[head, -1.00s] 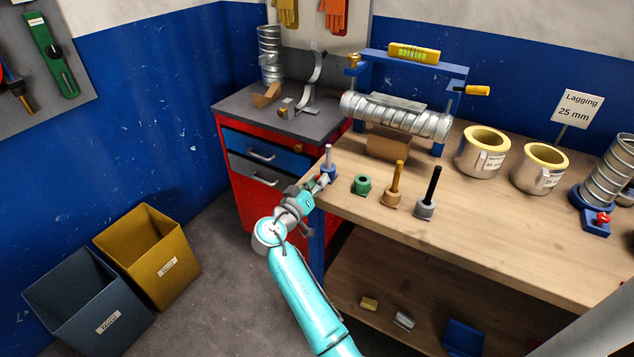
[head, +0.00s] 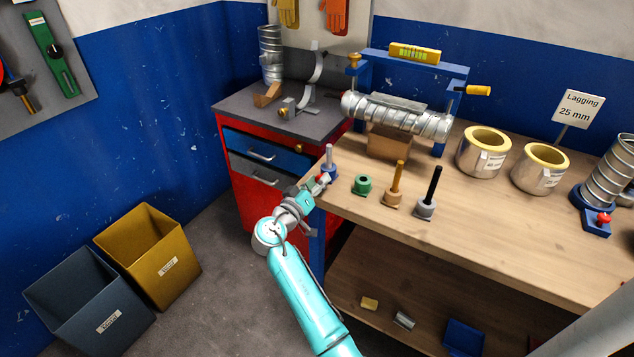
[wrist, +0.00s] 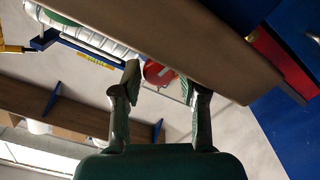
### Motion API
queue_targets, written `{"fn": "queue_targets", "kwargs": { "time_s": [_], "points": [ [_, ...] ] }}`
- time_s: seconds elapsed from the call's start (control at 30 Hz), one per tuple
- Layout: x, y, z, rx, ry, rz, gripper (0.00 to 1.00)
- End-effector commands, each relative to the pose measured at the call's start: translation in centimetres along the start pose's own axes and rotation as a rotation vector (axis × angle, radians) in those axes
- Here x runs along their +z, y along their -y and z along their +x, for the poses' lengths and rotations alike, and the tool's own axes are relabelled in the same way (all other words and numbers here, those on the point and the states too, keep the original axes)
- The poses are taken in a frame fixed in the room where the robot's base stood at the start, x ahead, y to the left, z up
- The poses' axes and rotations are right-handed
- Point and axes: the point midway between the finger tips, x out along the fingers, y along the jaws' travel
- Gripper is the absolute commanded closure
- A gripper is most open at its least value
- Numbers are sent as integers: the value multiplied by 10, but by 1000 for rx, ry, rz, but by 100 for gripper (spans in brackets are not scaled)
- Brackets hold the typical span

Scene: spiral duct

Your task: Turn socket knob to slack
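A narrow gap shows beside the right finger; contact on the left side is unclear. In the head view my gripper (head: 319,182) partly hides the knob, so its setting is not readable.
To the right on the workbench (head: 480,235) stand a green socket (head: 361,184), a brown post (head: 397,177) and a black post (head: 430,187). A spiral duct (head: 400,117) lies in a blue frame behind. A red cabinet (head: 240,190) stands left of the bench.

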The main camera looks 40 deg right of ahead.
Motion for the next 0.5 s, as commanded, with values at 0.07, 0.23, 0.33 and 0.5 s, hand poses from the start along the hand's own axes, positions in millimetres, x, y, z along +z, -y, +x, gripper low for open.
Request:
{"fn": "queue_targets", "kwargs": {
  "time_s": [0.07, 0.23, 0.33, 0.5],
  "points": [
    [0, 0, 0, 0, 0, 1, 57],
    [0, 0, -9, -1, -1, 1, 57],
    [0, 1, -23, -2, -2, 0, 57],
    [0, 1, -57, -3, -2, 0, 57]
  ]
}}
